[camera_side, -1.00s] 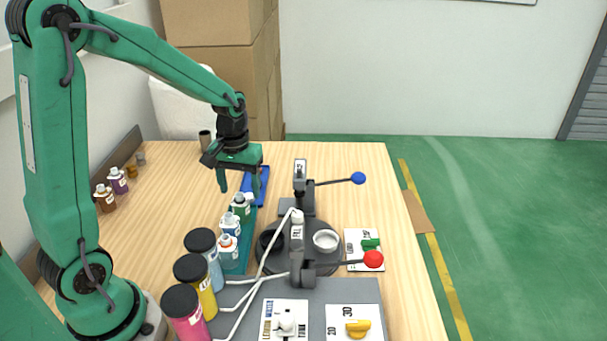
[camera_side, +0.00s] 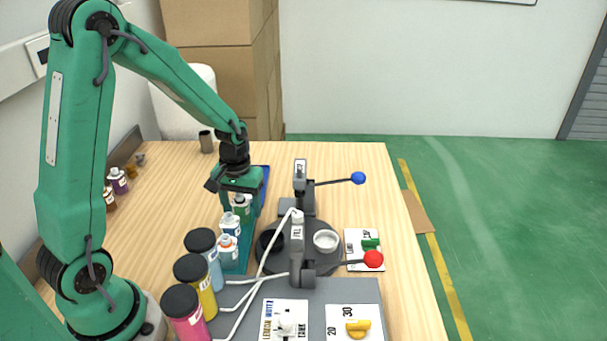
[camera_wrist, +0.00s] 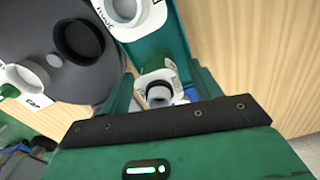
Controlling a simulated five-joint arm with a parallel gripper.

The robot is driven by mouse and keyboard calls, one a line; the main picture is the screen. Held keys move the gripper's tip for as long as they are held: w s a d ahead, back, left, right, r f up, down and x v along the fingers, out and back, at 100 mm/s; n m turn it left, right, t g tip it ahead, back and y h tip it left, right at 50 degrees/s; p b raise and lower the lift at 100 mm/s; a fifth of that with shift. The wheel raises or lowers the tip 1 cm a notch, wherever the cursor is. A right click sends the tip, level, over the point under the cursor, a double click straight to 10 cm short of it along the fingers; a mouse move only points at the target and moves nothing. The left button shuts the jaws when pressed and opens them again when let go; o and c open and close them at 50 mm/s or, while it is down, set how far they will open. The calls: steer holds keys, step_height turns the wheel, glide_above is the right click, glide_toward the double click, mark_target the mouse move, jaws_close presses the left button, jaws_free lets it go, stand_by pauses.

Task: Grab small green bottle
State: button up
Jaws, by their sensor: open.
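A blue-labelled bottle (camera_side: 230,224) and an orange-labelled bottle (camera_side: 228,246) stand in the same rack, nearer the side camera.
A dark round turntable (camera_side: 325,262) with cups and levers stands right of the rack. Blue, yellow and pink large bottles (camera_side: 187,318) stand in front. A blue tray (camera_side: 264,180) lies behind my gripper.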

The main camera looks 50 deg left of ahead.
steer(key=shift+f, duration=0.1)
stand_by(0.4)
steer(key=c, duration=1.1)
steer(key=shift+o, duration=0.2)
steer(key=shift+r, duration=0.65)
step_height(320, 180, up, 3)
steer(key=shift+r, duration=0.1)
steer(key=s+d+r, duration=0.3)
steer(key=d+r, duration=0.3)
steer(key=d, duration=0.5)
steer(key=shift+s+r, duration=0.2)
steer(key=shift+r, duration=0.05)
